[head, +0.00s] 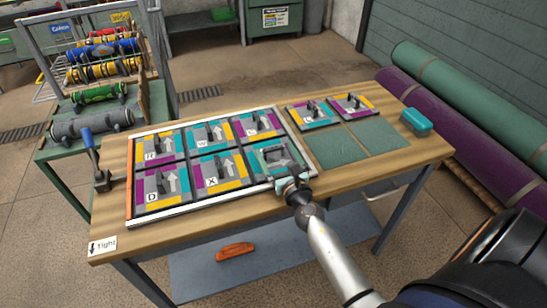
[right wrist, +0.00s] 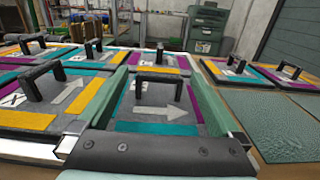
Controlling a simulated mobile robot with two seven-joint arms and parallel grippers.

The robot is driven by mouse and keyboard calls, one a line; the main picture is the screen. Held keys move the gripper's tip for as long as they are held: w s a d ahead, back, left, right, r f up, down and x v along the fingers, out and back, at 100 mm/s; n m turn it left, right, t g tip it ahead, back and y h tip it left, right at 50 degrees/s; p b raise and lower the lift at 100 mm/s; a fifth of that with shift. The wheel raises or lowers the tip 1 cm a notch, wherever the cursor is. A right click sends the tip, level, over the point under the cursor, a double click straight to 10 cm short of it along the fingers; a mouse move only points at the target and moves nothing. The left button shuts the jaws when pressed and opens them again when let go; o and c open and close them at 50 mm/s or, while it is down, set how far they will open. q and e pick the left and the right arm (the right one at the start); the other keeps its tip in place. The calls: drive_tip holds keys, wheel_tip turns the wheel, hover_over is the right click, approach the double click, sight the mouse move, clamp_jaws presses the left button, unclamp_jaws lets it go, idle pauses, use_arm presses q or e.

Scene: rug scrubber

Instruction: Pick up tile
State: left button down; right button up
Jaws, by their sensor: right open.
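Several square tiles with black handles, white arrows and purple, teal and yellow edges lie in a white-rimmed frame (head: 205,210) on the wooden bench. My right gripper (head: 275,160) is open over the near-right tile (right wrist: 155,118) of the frame. In the right wrist view its green fingers run along the left and right sides of this tile, with the upright handle (right wrist: 158,78) between them. I cannot tell whether they touch the tile. Two more tiles (head: 310,113) (head: 350,103) lie outside the frame at the back right. My left gripper is not in view.
Two bare teal squares (head: 328,146) (head: 376,133) lie right of the frame. A teal brush-like block (head: 416,121) sits at the bench's right end, and a blue-handled hammer (head: 91,150) at its left. Rolled rugs (head: 455,90) lie to the right; a roll rack (head: 90,95) stands left.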

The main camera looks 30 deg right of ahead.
clamp_jaws()
idle(0.8)
drive_tip(key=shift+r, duration=0.1)
